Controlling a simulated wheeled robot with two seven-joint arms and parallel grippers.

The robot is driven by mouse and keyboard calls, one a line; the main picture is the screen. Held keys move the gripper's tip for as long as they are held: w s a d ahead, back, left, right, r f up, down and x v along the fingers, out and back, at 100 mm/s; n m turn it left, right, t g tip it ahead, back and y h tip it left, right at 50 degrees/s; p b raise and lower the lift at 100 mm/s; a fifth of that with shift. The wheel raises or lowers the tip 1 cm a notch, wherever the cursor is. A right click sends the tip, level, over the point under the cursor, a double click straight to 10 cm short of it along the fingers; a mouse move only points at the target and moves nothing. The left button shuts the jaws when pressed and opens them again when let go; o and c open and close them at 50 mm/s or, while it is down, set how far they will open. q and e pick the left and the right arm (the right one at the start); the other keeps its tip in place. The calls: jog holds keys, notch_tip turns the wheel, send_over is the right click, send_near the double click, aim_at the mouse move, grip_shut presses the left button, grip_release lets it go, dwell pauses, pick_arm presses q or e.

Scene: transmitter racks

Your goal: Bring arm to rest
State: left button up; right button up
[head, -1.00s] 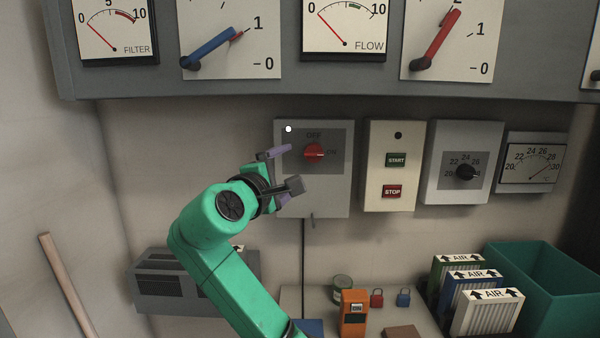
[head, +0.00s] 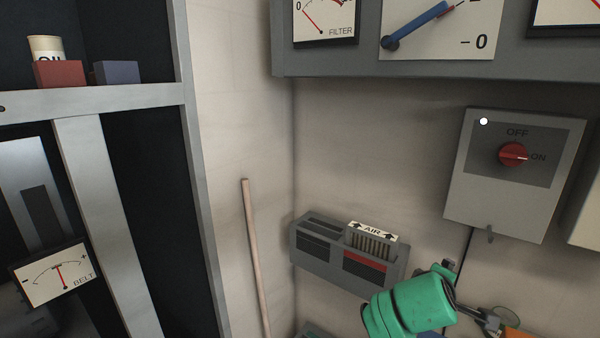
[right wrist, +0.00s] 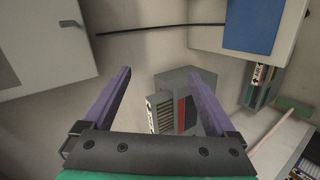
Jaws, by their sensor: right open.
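My right arm's green link shows at the bottom right of the head view, below the grey switch box. My left gripper is not in view.
The switch box (head: 465,205) has a red knob (head: 513,155) pointing to ON. The grey wall unit (head: 318,262) holds an AIR filter (head: 372,241). A wooden pole (head: 256,260) leans at the wall. A dark open rack (head: 196,180) stands left.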

jog(key=s+a+f+m+g+y, duration=0.3)
jog(key=s+a+f+y, duration=0.1)
jog(key=s+f, duration=0.75)
jog(key=s+a+f+m+g+y, duration=0.3)
jog(key=s+f+y, duration=0.1)
jog(key=s+f, duration=0.7)
notch_tip(320, 180, down, 26)
jog(key=s, duration=0.2)
jog(key=s+d+f+g, duration=0.2)
jog(key=s+d+f, duration=0.1)
jog(key=s+f, duration=0.8)
jog(key=s, duration=0.4)
jog(key=shift+s+f, duration=0.3)
jog(key=shift+f, duration=0.1)
